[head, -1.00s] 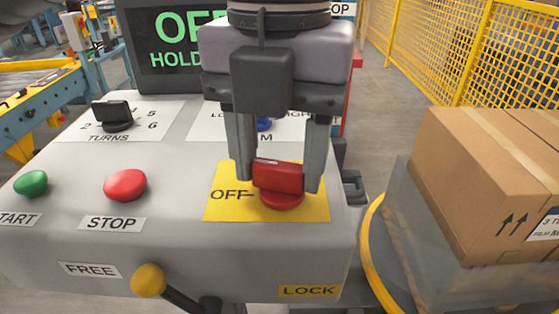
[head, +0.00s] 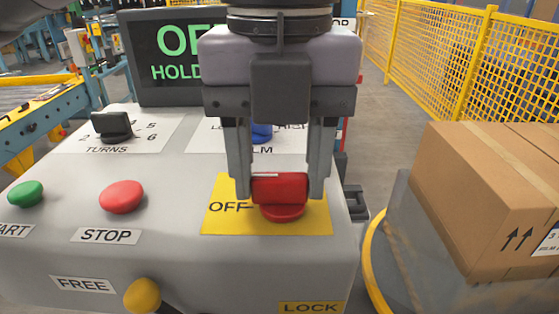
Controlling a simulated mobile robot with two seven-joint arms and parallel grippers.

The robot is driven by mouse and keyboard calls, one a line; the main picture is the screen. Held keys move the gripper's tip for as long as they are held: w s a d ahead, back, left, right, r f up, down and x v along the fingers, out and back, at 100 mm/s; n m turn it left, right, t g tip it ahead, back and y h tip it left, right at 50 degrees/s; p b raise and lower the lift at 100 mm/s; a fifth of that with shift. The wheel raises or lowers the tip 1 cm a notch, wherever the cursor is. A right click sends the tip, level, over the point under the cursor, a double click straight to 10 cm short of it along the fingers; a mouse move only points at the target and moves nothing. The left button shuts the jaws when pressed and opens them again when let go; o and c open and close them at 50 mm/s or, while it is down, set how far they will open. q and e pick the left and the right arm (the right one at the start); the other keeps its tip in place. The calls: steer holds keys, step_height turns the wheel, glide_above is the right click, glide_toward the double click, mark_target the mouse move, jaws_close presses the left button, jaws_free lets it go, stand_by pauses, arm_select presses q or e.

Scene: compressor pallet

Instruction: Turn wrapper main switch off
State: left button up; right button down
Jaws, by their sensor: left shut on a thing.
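The wrapper main switch (head: 280,190) is a red rotary handle on a yellow plate (head: 222,222) on the grey control panel. Its handle lies nearly crosswise, with a pale line on its top edge at the left, towards the OFF mark (head: 225,208). My left gripper (head: 280,188) comes down from above, with one finger on each side of the red handle, and is shut on it. The display (head: 165,55) behind reads "OF..." and "HOLD..."; my gripper hides the rest of it. My right gripper is not in view.
A green start button (head: 25,194), a red stop button (head: 121,196) and a black turns knob (head: 112,126) sit left of the switch. A yellow-knobbed lever (head: 142,295) is at the panel's front. A wrapped carton (head: 480,195) stands at the right, before a yellow fence (head: 440,60).

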mark_target(279, 176)
arm_select(q)
steer(key=o, duration=1)
steer(key=shift+o, duration=0.2)
step_height(279, 176, up, 7)
steer(key=shift+r+p, duration=0.15)
steer(key=shift+p, duration=0.7)
